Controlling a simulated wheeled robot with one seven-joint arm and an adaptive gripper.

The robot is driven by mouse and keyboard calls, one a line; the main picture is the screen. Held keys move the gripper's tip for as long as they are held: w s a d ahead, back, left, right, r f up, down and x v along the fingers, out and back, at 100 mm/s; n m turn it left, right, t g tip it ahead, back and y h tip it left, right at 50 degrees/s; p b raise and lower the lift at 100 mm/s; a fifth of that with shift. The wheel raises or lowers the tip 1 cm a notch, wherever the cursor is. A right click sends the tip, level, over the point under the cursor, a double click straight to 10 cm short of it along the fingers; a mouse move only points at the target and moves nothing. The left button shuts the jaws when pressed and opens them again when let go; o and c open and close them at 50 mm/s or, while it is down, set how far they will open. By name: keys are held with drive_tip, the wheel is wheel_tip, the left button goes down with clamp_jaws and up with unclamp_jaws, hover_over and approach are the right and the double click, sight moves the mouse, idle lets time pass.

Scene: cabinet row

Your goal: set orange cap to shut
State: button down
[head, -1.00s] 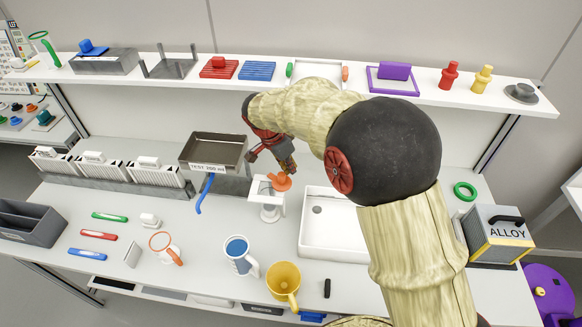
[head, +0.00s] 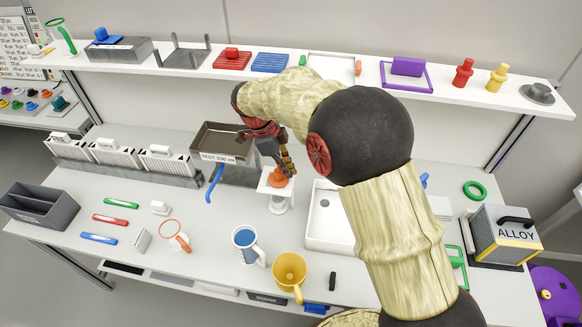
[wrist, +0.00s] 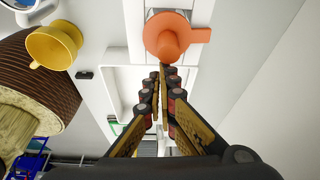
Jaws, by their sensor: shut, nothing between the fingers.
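The orange cap (head: 277,180) sits on a white stand (head: 279,198) at the middle of the bench, left of the white tray. In the wrist view the cap (wrist: 168,36) is a round orange disc with a raised middle and a handle sticking out to the right. My gripper (head: 287,170) is above and beside the cap in the head view and hides part of it. In the wrist view my gripper (wrist: 165,72) has its fingers together and empty, with the tips just at the cap's near edge. I cannot tell whether they touch it.
A dark tray (head: 218,143) on a raised block, with a blue handle (head: 214,184), stands close on the left. The white tray (head: 328,215) is right of the stand. A blue-filled mug (head: 245,240) and a yellow mug (head: 290,272) stand in front. A shelf (head: 340,78) runs above.

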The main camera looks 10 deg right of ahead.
drive_tip(key=shift+a, duration=0.4)
idle(0.4)
drive_tip(key=shift+w, duration=0.1)
